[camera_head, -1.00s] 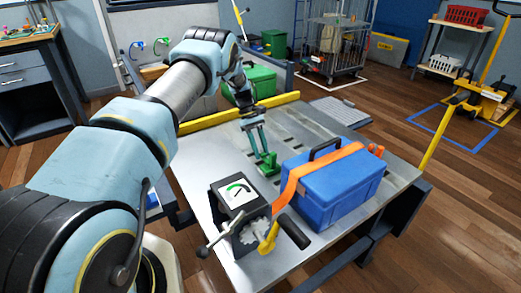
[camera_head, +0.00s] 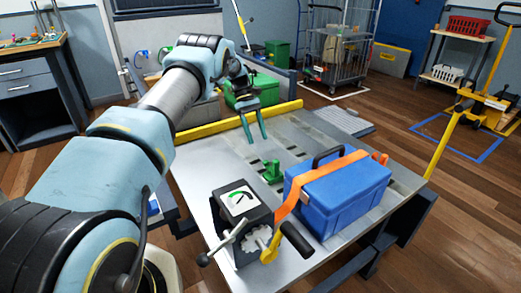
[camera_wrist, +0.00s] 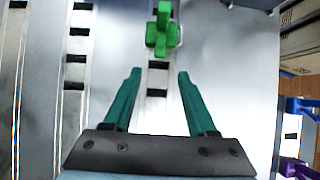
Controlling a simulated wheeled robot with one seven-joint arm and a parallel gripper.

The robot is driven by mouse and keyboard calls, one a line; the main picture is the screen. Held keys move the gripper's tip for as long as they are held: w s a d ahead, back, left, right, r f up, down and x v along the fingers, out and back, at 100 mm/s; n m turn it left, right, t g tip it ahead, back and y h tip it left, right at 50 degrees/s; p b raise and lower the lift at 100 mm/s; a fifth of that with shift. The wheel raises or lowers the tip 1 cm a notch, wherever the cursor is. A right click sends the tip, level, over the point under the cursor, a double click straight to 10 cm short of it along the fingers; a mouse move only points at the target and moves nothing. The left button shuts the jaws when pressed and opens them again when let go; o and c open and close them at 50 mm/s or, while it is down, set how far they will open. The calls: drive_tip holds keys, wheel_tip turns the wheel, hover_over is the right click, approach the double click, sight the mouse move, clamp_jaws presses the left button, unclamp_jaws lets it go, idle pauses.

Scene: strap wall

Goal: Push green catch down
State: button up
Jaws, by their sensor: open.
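The green catch (camera_head: 272,172) stands on the grey metal table, to the left of the blue box. In the wrist view the catch (camera_wrist: 162,32) is a bright green cross-shaped piece over a slotted strip, just beyond my fingertips. My gripper (camera_head: 257,141) is open and empty, with two teal fingers pointing down. It is above and behind the catch, apart from it. In the wrist view the gap between my fingertips (camera_wrist: 159,72) lines up roughly with the catch. No part of the catch is between the fingers.
A blue box (camera_head: 338,195) with an orange strap (camera_head: 320,173) over it sits right of the catch. A ratchet block with a dial (camera_head: 240,203) and a black-handled crank (camera_head: 295,238) stand at the front. A yellow rail (camera_head: 205,130) runs along the table's back edge.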

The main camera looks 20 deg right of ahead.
drive_tip(key=shift+v, duration=1.15)
